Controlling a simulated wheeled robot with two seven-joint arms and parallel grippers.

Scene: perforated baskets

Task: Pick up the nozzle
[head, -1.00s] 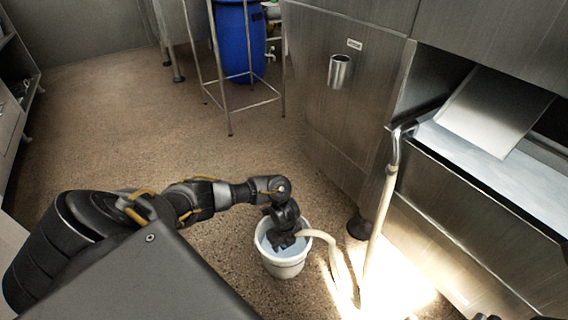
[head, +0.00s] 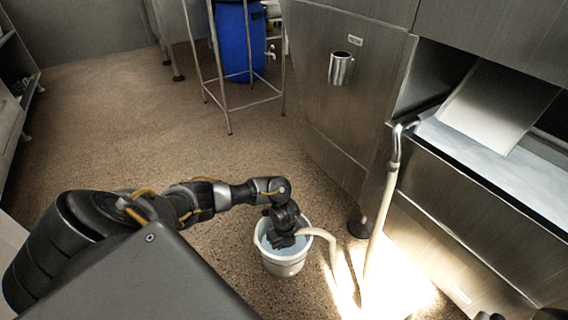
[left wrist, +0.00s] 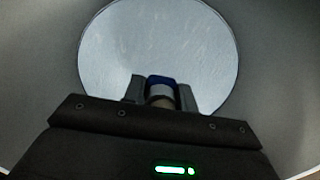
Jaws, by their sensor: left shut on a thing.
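The nozzle (left wrist: 161,88) shows in the left wrist view as a blue-tipped piece with a pale band, between the two fingers of my left gripper (left wrist: 161,92). The gripper is shut on it. In the head view my left gripper (head: 282,240) reaches down into a white bucket (head: 284,268) on the floor, and the nozzle is hidden there. A cream hose (head: 333,250) comes out over the bucket's right rim, loops down to the floor and rises to a metal pipe. The wrist view looks down at the bucket's round pale bottom (left wrist: 160,45).
A steel machine (head: 455,215) with an open chute stands at the right, a metal cup (head: 340,68) on its panel. A metal stand (head: 228,105) and blue barrel (head: 240,40) are at the back. The brown floor at left is clear.

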